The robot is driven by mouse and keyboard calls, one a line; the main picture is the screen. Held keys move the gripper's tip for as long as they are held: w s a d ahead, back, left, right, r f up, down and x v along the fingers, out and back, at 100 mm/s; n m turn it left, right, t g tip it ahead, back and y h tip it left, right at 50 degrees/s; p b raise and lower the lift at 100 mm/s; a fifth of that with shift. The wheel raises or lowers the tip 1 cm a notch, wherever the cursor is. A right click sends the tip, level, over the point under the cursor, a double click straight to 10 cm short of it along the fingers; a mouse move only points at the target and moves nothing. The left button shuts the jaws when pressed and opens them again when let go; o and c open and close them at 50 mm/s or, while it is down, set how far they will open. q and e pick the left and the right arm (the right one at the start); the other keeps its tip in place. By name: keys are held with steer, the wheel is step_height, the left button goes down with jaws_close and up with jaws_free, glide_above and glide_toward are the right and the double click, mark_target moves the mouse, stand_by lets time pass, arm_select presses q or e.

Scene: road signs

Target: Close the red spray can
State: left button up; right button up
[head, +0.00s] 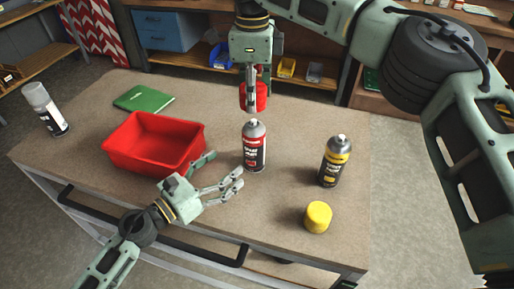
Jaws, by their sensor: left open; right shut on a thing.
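The red spray can (254,151), black with a red band, stands upright on the table with its top uncovered and nozzle showing. My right gripper (252,84) comes down from above and is shut on the red cap (261,98). It holds the cap above and slightly behind the can, apart from it. My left gripper (226,170) is open just left of the can, its fingers pointing towards the can's lower body. I cannot tell whether a fingertip touches it.
A yellow-banded can (335,162) stands uncapped at right, with a yellow cap (318,217) in front. A red bin (150,165) and green book (143,98) lie left. A white-capped can (46,109) stands at far left. The table's (300,115) back right is clear.

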mark_target(254, 144)
arm_select(q)
steer(key=shift+a, duration=0.1)
arm_select(e)
steer(key=shift+s+a+r, duration=0.1)
steer(key=shift+a, duration=0.05)
arm_select(q)
steer(key=x, duration=1.2)
steer(key=shift+f, duration=0.1)
arm_select(e)
steer(key=shift+w+d, duration=0.2)
steer(key=shift+d, duration=0.05)
arm_select(q)
steer(key=shift+c, duration=0.3)
steer(key=c, duration=1.7)
arm_select(e)
steer(key=shift+f, duration=2.55)
steer(key=shift+s+f, duration=0.1)
steer(key=shift+a+f, duration=0.1)
steer(key=shift+f, duration=0.7)
steer(key=shift+f, duration=0.65)
